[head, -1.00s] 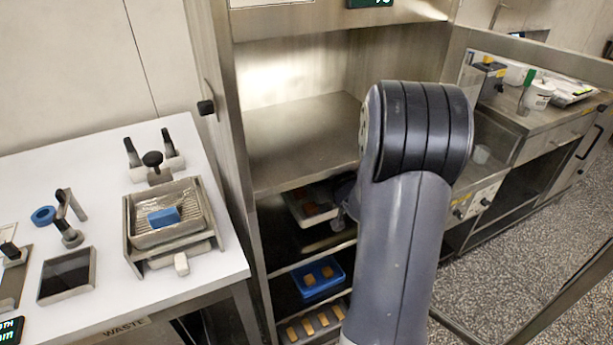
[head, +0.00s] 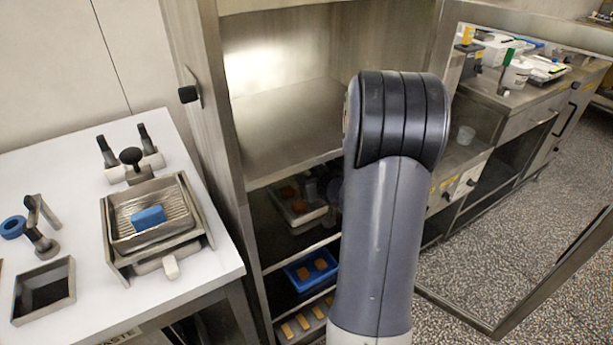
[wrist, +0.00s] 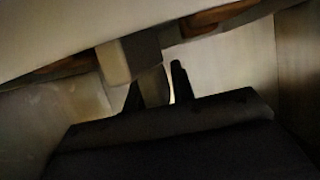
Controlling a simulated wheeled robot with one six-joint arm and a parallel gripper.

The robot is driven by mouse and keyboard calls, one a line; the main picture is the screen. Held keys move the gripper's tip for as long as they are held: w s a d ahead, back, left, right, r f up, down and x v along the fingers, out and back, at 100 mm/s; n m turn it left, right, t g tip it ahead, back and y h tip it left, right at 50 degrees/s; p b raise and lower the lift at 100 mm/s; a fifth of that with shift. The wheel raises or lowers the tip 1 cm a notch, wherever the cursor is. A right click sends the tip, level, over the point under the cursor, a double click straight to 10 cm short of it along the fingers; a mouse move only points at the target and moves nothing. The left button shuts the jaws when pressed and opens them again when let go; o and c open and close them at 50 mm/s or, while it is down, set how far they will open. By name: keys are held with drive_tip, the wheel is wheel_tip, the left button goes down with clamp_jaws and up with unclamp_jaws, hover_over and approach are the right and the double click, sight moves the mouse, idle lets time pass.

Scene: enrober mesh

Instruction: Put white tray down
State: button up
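The white tray (head: 299,221) is inside the cabinet, at the compartment just below the wide steel shelf. It holds round orange-brown pieces. My gripper, dark and mostly hidden behind my arm in the head view, is at the tray's right end. In the dim wrist view my gripper (wrist: 155,85) shows as dark finger shapes close under pale surfaces and brown pieces. I cannot tell whether the fingers grip the tray or whether the tray rests fully on its support.
A blue tray (head: 289,276) with brown pieces sits lower in the cabinet, above a tray of bars (head: 287,340). The wide steel shelf (head: 290,135) above is empty. The cabinet's left post (head: 225,150) and open glass door (head: 500,325) flank the opening. A white table (head: 80,185) stands left.

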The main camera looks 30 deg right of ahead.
drive_tip(key=shift+o, duration=1.1)
drive_tip(key=shift+r, duration=0.15)
drive_tip(key=shift+s+r, duration=0.2)
drive_tip(key=shift+s, duration=0.05)
drive_tip(key=p+v, duration=0.2)
drive_tip(key=v, duration=0.9)
drive_tip(key=shift+s+p, duration=0.2)
drive_tip(key=shift+p, duration=0.1)
